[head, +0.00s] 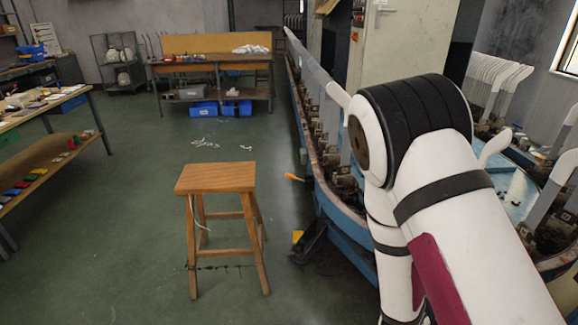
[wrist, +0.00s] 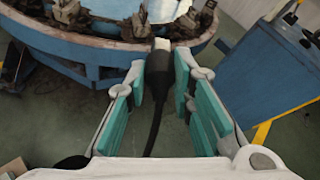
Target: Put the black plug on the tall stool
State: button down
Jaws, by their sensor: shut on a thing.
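The black plug (wrist: 160,62) shows in the wrist view between the teal pads of my gripper (wrist: 160,76), with a pale tip pointing away and a black tail running back toward the palm. My gripper is shut on it. In the head view my arm fills the right side, and neither my gripper nor the plug can be seen. The tall wooden stool (head: 216,178) stands upright on the green floor, left of my arm. Its seat is bare, and a pale cord hangs by its legs. The stool does not show in the wrist view.
A long blue machine (head: 345,225) with upright sock boards runs along the right, close to my arm. The machine's rim (wrist: 110,48) lies just past the fingertips in the wrist view. A blue cabinet (wrist: 262,75) is at right there. Floor left of the stool is clear.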

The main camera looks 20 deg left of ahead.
aim_at(216, 177)
jog(key=k+j, duration=0.1)
jog(key=j, duration=0.35)
jog(key=j+z, duration=0.1)
jog(key=j, duration=0.4)
jog(key=k+j, duration=0.15)
jog(key=j, duration=0.3)
jog(key=k+j, duration=0.1)
jog(key=j, duration=0.35)
jog(key=k+j+z, duration=0.1)
jog(key=j, duration=0.35)
jog(key=i+j+z, duration=0.15)
jog(key=j, duration=1.15)
jog(key=j+z, duration=0.1)
jog(key=j, duration=1.2)
